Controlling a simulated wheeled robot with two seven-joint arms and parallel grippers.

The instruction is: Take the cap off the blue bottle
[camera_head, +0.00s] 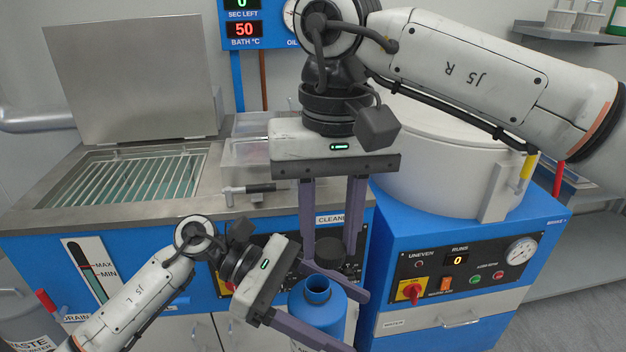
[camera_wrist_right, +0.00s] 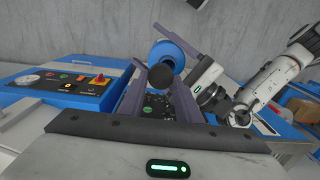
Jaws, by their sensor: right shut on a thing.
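The blue bottle (camera_head: 324,312) is upright in the lower middle of the head view, its open neck showing. My left gripper (camera_head: 338,318) has one finger on each side of the bottle's body and is shut on it. The black cap (camera_head: 329,252) is off the neck, just above and slightly right of the mouth. My right gripper (camera_head: 329,258) points down and is shut on the cap. In the right wrist view, the cap (camera_wrist_right: 161,77) is between the right fingertips (camera_wrist_right: 160,85), with the blue bottle (camera_wrist_right: 166,58) beyond it. The bottle's base is hidden.
A steel bath with an open lid (camera_head: 135,75) and a rack (camera_head: 130,178) stands at the left. A white round drum (camera_head: 430,150) on a blue cabinet (camera_head: 400,325) stands at the right, close to my right arm. A black-handled lever (camera_head: 262,188) lies behind the grippers.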

